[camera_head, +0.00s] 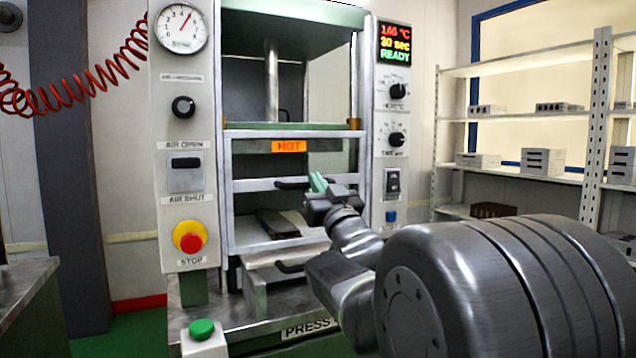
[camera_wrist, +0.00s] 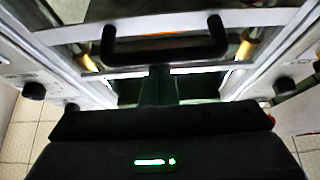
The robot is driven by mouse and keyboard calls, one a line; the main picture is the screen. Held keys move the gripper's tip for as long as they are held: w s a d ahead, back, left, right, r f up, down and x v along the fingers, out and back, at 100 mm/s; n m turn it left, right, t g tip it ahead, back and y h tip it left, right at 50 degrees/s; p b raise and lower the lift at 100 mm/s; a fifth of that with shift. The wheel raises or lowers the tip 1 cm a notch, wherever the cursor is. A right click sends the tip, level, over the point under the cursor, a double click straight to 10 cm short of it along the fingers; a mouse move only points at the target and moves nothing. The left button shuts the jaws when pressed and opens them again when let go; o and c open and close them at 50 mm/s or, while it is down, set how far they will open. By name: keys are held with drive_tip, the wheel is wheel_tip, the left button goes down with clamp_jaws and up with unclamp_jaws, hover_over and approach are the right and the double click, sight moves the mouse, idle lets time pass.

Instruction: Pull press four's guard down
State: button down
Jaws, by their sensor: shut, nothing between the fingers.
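The press (camera_head: 185,150) stands ahead, with its name plate "PRESS" (camera_head: 306,327) partly hidden by my arm, so its number does not show. Its guard (camera_head: 250,160) is a pale frame with an orange "HOT" label, across the middle of the opening; the space below it is open. The guard's black bar handle (camera_head: 291,184) is on the lower rail and spans the upper middle of the wrist view (camera_wrist: 165,48). My gripper (camera_head: 318,186) is shut and empty, just right of the handle in the head view. In the wrist view its fingers (camera_wrist: 165,88) are below the handle; contact is unclear.
A dark mould piece (camera_head: 278,224) lies on the press's lower plate, above a drawer with a black handle (camera_head: 290,267). The left column carries a red stop button (camera_head: 191,242); a green button (camera_head: 202,330) is below. Shelves (camera_head: 520,172) stand at right.

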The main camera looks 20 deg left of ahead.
wheel_tip(320, 180, up, 4)
drive_tip(key=p, duration=0.2)
drive_tip(key=b+v, duration=0.1)
drive_tip(key=v, duration=1)
drive_tip(key=shift+r, duration=0.2)
drive_tip(key=w+a+r, duration=0.2)
drive_tip(key=w+a, duration=0.4)
drive_tip(key=a, duration=0.1)
drive_tip(key=shift+w+b, duration=0.15)
drive_tip(key=shift+b, duration=0.15)
drive_tip(key=shift+a+f, duration=0.1)
drive_tip(key=shift+f, duration=0.1)
